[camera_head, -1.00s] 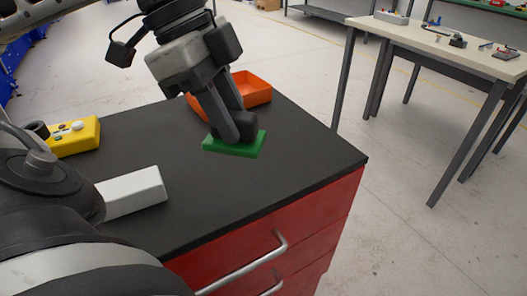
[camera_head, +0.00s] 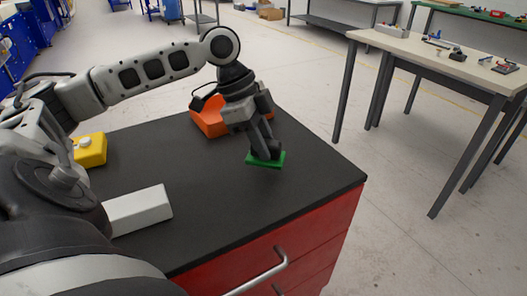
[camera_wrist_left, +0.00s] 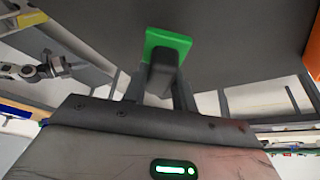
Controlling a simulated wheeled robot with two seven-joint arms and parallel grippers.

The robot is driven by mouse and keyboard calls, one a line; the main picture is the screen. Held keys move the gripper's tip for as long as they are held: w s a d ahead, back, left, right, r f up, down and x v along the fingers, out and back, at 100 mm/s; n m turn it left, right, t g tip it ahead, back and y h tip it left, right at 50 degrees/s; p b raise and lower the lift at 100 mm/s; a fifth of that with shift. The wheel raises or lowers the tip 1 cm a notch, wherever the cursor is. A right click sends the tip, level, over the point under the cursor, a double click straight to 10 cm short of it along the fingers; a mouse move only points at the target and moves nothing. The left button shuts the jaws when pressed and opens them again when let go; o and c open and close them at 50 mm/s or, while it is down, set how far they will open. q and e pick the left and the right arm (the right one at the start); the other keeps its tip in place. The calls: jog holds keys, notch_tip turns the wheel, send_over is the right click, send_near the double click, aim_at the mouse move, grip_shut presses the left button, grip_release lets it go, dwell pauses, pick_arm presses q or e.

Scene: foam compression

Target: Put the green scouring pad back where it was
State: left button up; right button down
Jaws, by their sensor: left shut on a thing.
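The green scouring pad (camera_head: 277,163) is a thin, flat block near the right part of the dark tabletop (camera_head: 215,205). My left gripper (camera_head: 264,154) points down and is shut on the pad, which lies roughly level. It is low over the tabletop; I cannot tell whether it touches it. In the left wrist view the pad (camera_wrist_left: 168,38) shows at the fingertips of the left gripper (camera_wrist_left: 160,78), with part of it hidden behind the fingers.
An orange tray (camera_head: 207,117) stands behind the gripper, partly hidden by it. A yellow box (camera_head: 92,150) is at the left, and a white block (camera_head: 140,209) lies at the front left. The tabletop between the white block and the pad is clear.

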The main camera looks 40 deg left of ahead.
pick_arm(q)
jog(key=shift+f, duration=1.55)
jog(key=o, duration=0.9)
jog(key=shift+f, duration=0.1)
jog(key=v, duration=1.2)
jog(key=shift+s, duration=0.1)
